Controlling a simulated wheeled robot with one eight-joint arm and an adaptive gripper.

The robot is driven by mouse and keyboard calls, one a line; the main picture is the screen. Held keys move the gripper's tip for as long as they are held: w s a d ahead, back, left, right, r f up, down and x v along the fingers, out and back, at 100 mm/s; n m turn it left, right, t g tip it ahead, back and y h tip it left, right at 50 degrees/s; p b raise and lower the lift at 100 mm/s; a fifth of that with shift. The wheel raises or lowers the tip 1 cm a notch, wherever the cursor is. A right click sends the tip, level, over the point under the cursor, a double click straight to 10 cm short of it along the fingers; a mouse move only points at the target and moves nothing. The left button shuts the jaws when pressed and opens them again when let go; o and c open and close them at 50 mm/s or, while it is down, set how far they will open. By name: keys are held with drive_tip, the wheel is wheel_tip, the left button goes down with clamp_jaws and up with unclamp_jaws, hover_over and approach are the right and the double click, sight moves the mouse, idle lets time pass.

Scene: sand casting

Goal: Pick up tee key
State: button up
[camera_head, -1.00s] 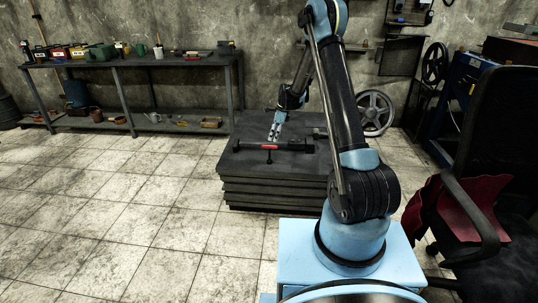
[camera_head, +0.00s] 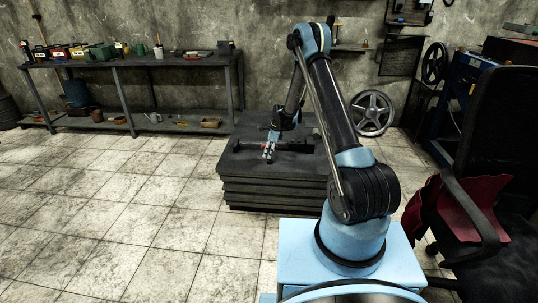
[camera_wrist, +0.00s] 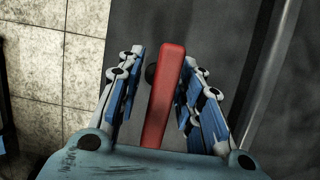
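The tee key (camera_head: 292,147) is a dark T-shaped bar with a red middle section. It lies on top of the dark stacked block. Its red section shows in the wrist view (camera_wrist: 165,95), running between my two fingers. My gripper (camera_head: 268,152) is down over the middle of the bar and hides most of the red there. In the wrist view my gripper (camera_wrist: 168,78) is open, with one blue-padded finger on each side of the red section. A gap shows at the left finger; the right finger is closer. Contact is not clear.
The stack of dark slabs (camera_head: 265,190) stands on the tiled floor with its top mostly clear. A workbench (camera_head: 135,62) with boxes and tools is along the back wall. A wheel (camera_head: 372,113) leans behind on the right. A black chair (camera_head: 500,150) is at right.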

drive_tip(key=shift+x, duration=1)
drive_tip(key=shift+c, duration=0.6)
clamp_jaws()
drive_tip(key=shift+r, duration=0.15)
